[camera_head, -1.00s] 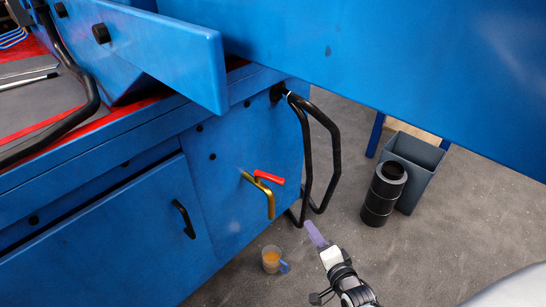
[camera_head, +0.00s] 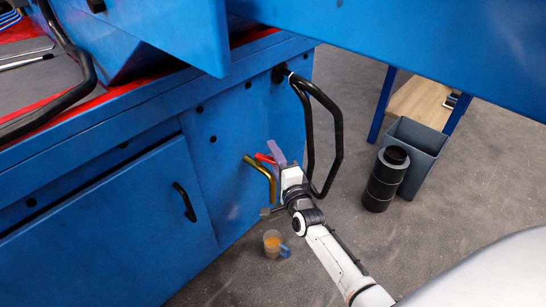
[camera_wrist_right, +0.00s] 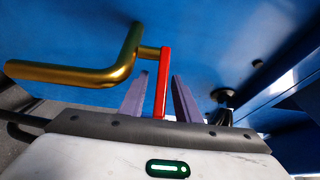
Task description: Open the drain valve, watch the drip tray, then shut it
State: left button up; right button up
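The drain valve is a brass pipe (camera_head: 262,170) that comes out of the blue cabinet side and bends down, with a red lever (camera_head: 265,158). My right gripper (camera_head: 279,156) is at the lever and hides part of it in the head view. In the right wrist view, the red lever (camera_wrist_right: 162,82) stands between the two purple fingers (camera_wrist_right: 160,98), with gaps beside it, so the gripper is open around it. The brass pipe (camera_wrist_right: 85,75) is to the left there. A clear cup (camera_head: 272,243) with amber liquid and a blue handle stands on the floor below. I see no drip tray. My left gripper is out of view.
A black bent handrail (camera_head: 336,145) is just right of my right gripper. A black cylinder (camera_head: 383,180) and a grey bin (camera_head: 425,145) stand farther right. A large blue panel (camera_head: 430,45) overhangs the top right.

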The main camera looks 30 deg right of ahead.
jog(key=shift+w, duration=0.35)
grip_shut()
jog(key=shift+d, duration=0.15)
